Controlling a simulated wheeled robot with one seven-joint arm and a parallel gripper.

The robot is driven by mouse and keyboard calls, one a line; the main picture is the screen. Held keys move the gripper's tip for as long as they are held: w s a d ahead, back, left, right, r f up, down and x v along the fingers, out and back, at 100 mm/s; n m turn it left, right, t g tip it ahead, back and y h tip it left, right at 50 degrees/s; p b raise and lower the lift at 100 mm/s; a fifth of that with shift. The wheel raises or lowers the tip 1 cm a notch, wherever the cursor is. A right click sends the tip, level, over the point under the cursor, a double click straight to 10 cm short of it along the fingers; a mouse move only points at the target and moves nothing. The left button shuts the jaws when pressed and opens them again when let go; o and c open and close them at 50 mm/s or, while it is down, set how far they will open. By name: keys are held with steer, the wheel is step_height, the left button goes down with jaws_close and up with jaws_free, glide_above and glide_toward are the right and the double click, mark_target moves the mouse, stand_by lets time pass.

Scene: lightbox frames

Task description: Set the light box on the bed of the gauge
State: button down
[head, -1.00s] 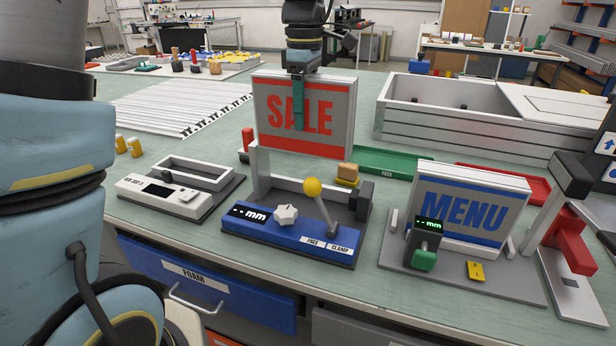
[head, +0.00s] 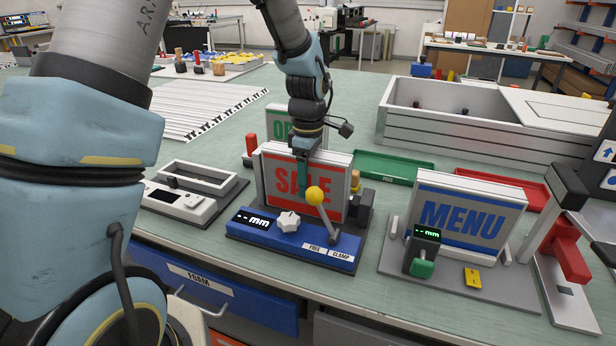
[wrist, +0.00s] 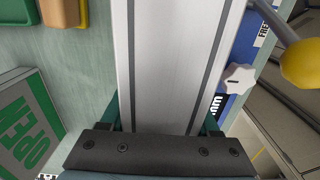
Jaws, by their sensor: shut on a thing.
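The SALE light box (head: 272,190), grey-framed with red bands, stands upright at the blue-fronted gauge (head: 290,249), behind its mm display, white knob and yellow-balled lever (head: 315,196). The front housing hides its lower edge, so I cannot tell whether it touches the bed. My gripper (head: 304,178) is shut on its top edge from above. In the wrist view the light box's pale edge (wrist: 172,60) runs between the green fingers (wrist: 163,118). The lever leans left across the panel; its foot is near the FREE and CLAMP labels.
An OPEN light box (head: 281,121) stands behind the gauge. A MENU light box (head: 460,218) stands on a grey fixture at right. A small grey device (head: 190,196) is at left. A green tray (head: 395,166) and a large grey crate (head: 440,128) lie behind.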

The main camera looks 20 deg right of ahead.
steer(key=shift+c, duration=0.6)
jaws_free()
step_height(320, 180, up, 12)
steer(key=shift+r+b, duration=0.1)
steer(key=shift+b, duration=1.1)
